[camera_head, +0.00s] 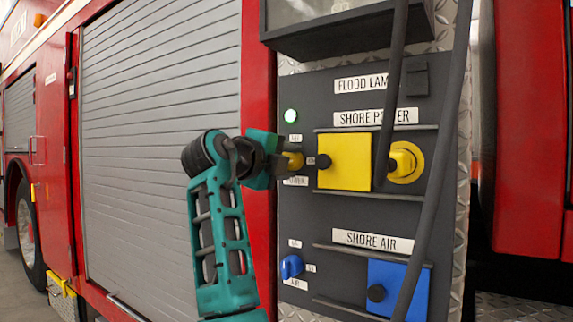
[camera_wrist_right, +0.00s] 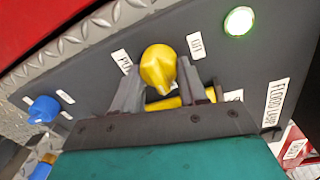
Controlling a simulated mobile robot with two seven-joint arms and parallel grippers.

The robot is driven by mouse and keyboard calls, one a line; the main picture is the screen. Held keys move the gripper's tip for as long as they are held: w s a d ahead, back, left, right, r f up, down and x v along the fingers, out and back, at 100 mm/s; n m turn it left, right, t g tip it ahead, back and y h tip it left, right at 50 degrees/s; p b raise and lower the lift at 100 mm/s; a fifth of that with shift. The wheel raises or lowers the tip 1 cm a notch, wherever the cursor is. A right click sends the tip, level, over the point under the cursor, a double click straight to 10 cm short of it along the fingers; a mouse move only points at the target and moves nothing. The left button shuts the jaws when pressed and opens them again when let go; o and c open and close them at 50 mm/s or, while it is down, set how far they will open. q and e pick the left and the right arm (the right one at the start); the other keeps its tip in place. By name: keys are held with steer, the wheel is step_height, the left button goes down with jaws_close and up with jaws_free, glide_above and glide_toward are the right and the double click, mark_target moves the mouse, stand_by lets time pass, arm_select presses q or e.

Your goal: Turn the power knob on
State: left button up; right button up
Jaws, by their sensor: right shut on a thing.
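The yellow power knob (camera_head: 293,160) sits on the dark control panel, left of the yellow square cover, with a POWER label below it. It also shows in the right wrist view (camera_wrist_right: 158,68), with small white labels on both sides. My right gripper (camera_head: 279,163) is at the panel, shut on the knob; in the right wrist view its two grey fingers (camera_wrist_right: 161,86) lie on either side of it. The gripper hides part of the knob in the head view. A round green light (camera_head: 290,115) glows above the knob. My left gripper is not in view.
The yellow cover (camera_head: 344,161) is close to the right of the gripper. Dark hoses (camera_head: 436,165) hang in front of the panel. A blue knob (camera_head: 291,267) and blue cover (camera_head: 398,285) are below. A grey roller shutter (camera_head: 160,90) is to the left.

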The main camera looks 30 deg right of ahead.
stand_by(0.6)
steer(key=o, duration=1.1)
steer(key=shift+c, duration=0.2)
steer(key=shift+a, duration=0.1)
steer(key=v, duration=1.2)
steer(key=shift+s+a, duration=0.2)
steer(key=shift+a, duration=0.1)
steer(key=shift+r, duration=0.1)
